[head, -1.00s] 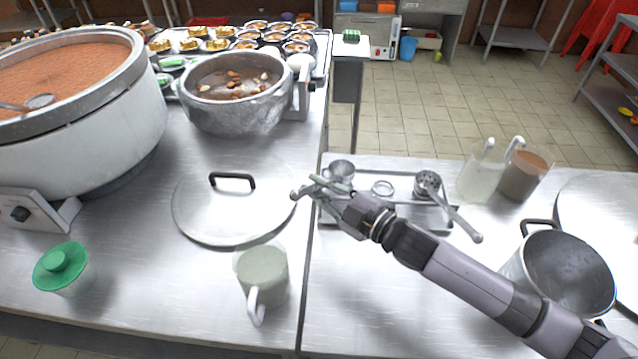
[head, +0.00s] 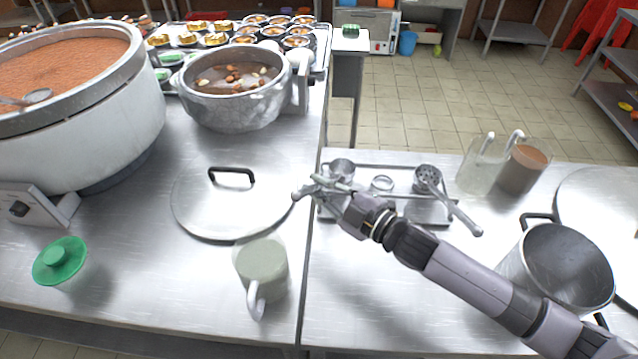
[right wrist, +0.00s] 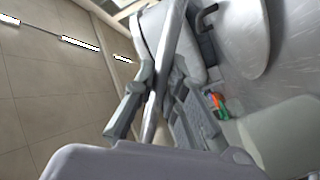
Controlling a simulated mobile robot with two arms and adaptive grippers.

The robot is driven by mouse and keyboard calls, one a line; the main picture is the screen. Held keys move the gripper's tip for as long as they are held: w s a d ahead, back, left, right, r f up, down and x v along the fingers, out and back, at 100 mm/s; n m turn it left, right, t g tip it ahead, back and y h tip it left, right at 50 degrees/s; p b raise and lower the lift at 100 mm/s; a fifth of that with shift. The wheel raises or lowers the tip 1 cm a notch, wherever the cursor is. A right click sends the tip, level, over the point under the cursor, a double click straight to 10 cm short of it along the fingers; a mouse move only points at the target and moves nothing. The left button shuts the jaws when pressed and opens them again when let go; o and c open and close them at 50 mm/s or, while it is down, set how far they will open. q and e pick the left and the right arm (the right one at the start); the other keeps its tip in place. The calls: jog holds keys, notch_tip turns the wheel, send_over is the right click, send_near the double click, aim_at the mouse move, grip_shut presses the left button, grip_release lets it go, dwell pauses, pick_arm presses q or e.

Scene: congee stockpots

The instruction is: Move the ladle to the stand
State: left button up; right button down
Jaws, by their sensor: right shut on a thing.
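My right gripper (head: 312,191) is over the seam between the two counters, beside the right edge of the flat pot lid. It is shut on the ladle, whose bright metal handle (right wrist: 166,65) runs between the fingers in the right wrist view. In the head view the fingers hide most of the ladle, and I cannot tell clearly where its bowl is. A shallow metal tray stand (head: 405,215) lies just right of the gripper. A small metal cup shape (head: 341,169), a ring (head: 382,183) and a perforated ladle (head: 428,178) are at it. My left gripper is out of view.
Large pots (head: 110,130) and (head: 235,95) stand behind. Clear jugs (head: 478,175) and an empty pot (head: 560,270) are at right.

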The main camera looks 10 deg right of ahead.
jog(key=shift+f, duration=0.25)
dwell(0.4)
jog(key=c, duration=1.6)
grip_release()
jog(key=shift+o, duration=0.2)
jog(key=v, duration=1.2)
